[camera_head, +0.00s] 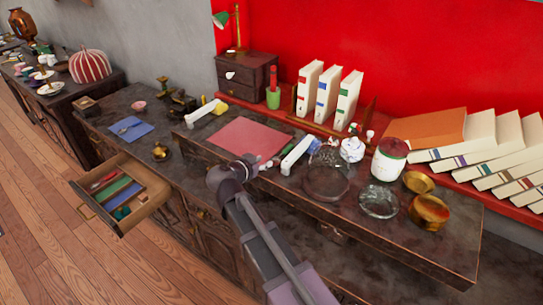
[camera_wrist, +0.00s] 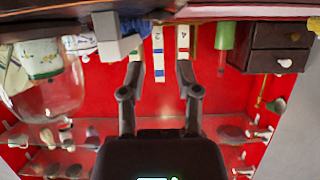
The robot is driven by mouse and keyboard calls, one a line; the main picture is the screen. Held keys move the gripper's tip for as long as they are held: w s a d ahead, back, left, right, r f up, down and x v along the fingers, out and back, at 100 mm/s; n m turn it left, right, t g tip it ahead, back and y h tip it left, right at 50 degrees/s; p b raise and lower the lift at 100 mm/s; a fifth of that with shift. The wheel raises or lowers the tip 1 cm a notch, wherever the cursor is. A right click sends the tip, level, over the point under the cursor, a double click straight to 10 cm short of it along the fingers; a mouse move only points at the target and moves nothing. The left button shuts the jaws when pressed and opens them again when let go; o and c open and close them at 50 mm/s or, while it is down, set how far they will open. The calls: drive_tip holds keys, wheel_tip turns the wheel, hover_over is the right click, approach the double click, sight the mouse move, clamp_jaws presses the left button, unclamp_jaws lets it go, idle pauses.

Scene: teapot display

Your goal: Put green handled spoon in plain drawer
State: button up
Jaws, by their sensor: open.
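A spoon (camera_head: 127,128) lies on a blue cloth (camera_head: 138,134) on the dark cabinet at left in the head view; its handle colour is too small to tell. Below it, a wooden drawer (camera_head: 153,201) stands pulled out, with red, blue, green and teal items in it. I cannot tell whether this is the plain drawer. My gripper (camera_wrist: 158,74) is open and empty in the wrist view, its fingers apart before the red wall and white binders. In the head view my arm covers the desk's front edge, well right of the spoon and drawer; the fingertips are not clear there.
The raised desk holds a red mat (camera_head: 247,138), a white jar (camera_head: 389,160), glass dishes and brass bowls (camera_head: 429,211). Binders (camera_head: 327,92) and a small dark chest (camera_head: 247,78) stand behind. A small brass pot (camera_head: 160,153) sits near the cloth. The wooden floor is clear at left.

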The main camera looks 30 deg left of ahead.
drive_tip(key=shift+p+v, duration=0.3)
drive_tip(key=shift+v, duration=1)
